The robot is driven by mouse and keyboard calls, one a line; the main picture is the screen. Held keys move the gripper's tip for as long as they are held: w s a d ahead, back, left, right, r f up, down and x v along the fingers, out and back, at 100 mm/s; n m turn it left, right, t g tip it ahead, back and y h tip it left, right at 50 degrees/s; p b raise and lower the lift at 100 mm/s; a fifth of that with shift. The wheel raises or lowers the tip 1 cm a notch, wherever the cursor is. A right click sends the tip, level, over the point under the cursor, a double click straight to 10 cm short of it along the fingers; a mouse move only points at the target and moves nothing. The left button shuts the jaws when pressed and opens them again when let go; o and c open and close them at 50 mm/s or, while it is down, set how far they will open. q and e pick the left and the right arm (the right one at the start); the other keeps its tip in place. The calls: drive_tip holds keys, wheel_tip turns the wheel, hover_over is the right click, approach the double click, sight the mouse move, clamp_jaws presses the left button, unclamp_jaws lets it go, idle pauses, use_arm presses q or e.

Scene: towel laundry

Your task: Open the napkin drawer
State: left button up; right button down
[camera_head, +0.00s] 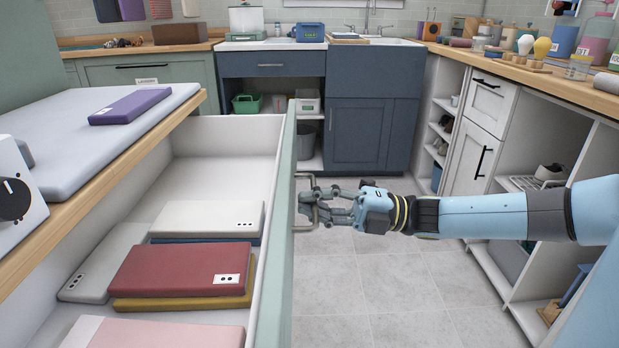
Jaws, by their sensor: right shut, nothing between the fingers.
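The napkin drawer (286,235) stands pulled out from under the wooden counter at the left. Folded cloths lie inside it: a red one (185,270) on a mustard one (190,301), a white one (208,219) on a blue one, a pale grey one (105,262) and a pink one (165,333). A metal bar handle (303,178) is on the drawer's green front. My right gripper (312,200) is at this handle from the right, its fingers shut with no cloth in them. Whether the fingers touch the handle is hard to tell. My left gripper is not in view.
A purple folded cloth (130,106) lies on the white padded top (60,140) of the left counter. White cabinets with open shelves (545,130) line the right side. Blue cabinets (372,133) stand at the back. The tiled floor (400,275) between is clear.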

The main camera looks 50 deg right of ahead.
drive_tip(key=c, duration=1.4)
unclamp_jaws()
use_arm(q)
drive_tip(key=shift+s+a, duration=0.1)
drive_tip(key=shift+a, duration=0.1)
use_arm(e)
drive_tip(key=v, duration=1.2)
